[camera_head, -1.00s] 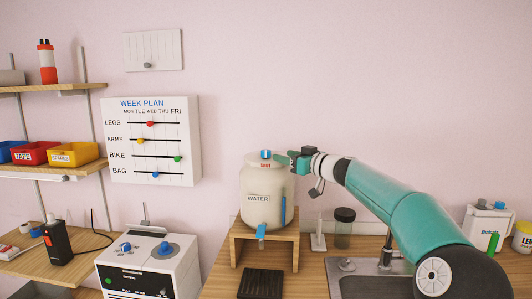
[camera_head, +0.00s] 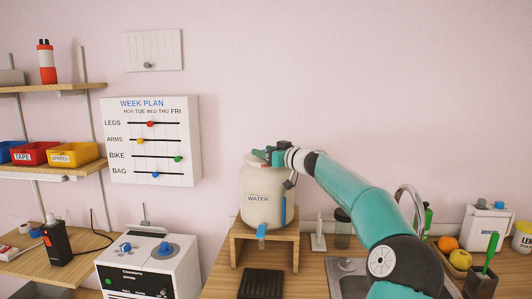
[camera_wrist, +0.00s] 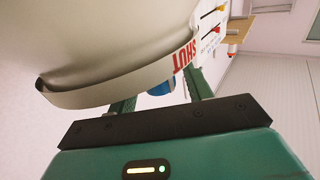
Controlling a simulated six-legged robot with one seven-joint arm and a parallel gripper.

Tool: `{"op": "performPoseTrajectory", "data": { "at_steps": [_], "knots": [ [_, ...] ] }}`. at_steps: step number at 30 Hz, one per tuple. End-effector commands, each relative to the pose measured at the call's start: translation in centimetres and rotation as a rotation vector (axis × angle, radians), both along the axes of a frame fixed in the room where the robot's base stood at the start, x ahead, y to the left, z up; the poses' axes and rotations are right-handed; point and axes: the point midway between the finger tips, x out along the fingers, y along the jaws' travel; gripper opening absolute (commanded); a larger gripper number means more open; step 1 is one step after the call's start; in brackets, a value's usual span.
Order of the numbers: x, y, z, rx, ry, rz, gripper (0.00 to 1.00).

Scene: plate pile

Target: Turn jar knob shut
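The cream jar (camera_head: 262,200), lettered WATER, stands on a small wooden stand (camera_head: 270,229). Its blue knob (camera_wrist: 160,89) shows in the wrist view beside the jar's rim, partly covered by the rim. Red SHUT lettering (camera_wrist: 185,55) is on the rim near the knob. My gripper (camera_head: 268,155) is at the jar's top; it also shows in the wrist view (camera_wrist: 163,86). Its two green fingers are apart, one on each side of the knob, with gaps visible between. In the head view my gripper largely hides the knob.
A blue tap (camera_head: 262,231) is low on the jar's front. A dark slatted tray (camera_head: 261,283) lies before the stand. A lidded glass (camera_head: 343,228) and the sink (camera_head: 345,264) are to the right, a white machine (camera_head: 150,265) to the left.

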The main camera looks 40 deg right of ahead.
Motion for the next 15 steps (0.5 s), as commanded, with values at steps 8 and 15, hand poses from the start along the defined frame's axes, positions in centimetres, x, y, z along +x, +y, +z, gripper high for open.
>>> {"op": "performPoseTrajectory", "data": {
  "at_steps": [8,15],
  "knots": [
    [-0.01,0.02,-0.01,0.0,0.0,0.0,0.08],
    [-0.03,0.02,0.1,0.0,-0.003,-0.071,0.08]
  ]
}}
